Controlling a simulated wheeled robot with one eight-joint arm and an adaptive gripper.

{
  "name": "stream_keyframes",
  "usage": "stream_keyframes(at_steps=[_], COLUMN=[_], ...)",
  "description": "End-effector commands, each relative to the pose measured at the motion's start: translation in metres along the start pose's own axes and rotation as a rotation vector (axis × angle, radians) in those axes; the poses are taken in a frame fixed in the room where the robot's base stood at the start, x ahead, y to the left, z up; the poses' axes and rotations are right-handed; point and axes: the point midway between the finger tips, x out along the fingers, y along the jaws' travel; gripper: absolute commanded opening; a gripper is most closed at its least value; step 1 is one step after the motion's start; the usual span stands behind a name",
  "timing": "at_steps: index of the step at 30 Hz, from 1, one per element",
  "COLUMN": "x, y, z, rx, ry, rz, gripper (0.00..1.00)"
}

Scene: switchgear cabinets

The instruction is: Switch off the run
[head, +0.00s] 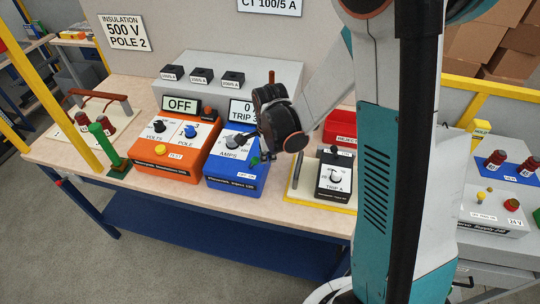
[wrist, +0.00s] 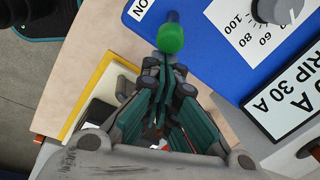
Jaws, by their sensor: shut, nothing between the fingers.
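The blue test set (head: 235,172) stands on the bench, with an AMPS knob (head: 236,141) and a display reading 0 with a TRIP line. A green-capped lever (wrist: 170,38) rises from its blue face in the wrist view, beside a white label (wrist: 140,12) ending in "ON". My gripper (wrist: 165,62) is shut and empty. Its fingertips are right at the green cap; whether they touch it I cannot tell. In the head view my wrist hangs over the box's right side, and the green cap (head: 254,161) shows small at its right edge.
An orange test set (head: 168,163) with an OFF display stands to the left. A black TRIP A unit (head: 335,175) on a yellow-edged board is close on the right. A grey terminal box (head: 232,78) is behind. The bench front edge is close below.

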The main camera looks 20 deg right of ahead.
Motion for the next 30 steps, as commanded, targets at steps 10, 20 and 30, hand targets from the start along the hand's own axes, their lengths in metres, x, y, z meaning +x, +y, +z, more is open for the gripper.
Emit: stream_keyframes(at_steps=[10,20,30], x=[-0.0013,-0.0039,-0.0067], y=[-0.0013,-0.0031,-0.0059], z=[0.0025,0.0048,0.0096], rx=[-0.007,-0.013,-0.024], ry=[0.025,0.071,0.131], rz=[0.014,0.035,0.063], gripper=[0.00,0.00,0.00])
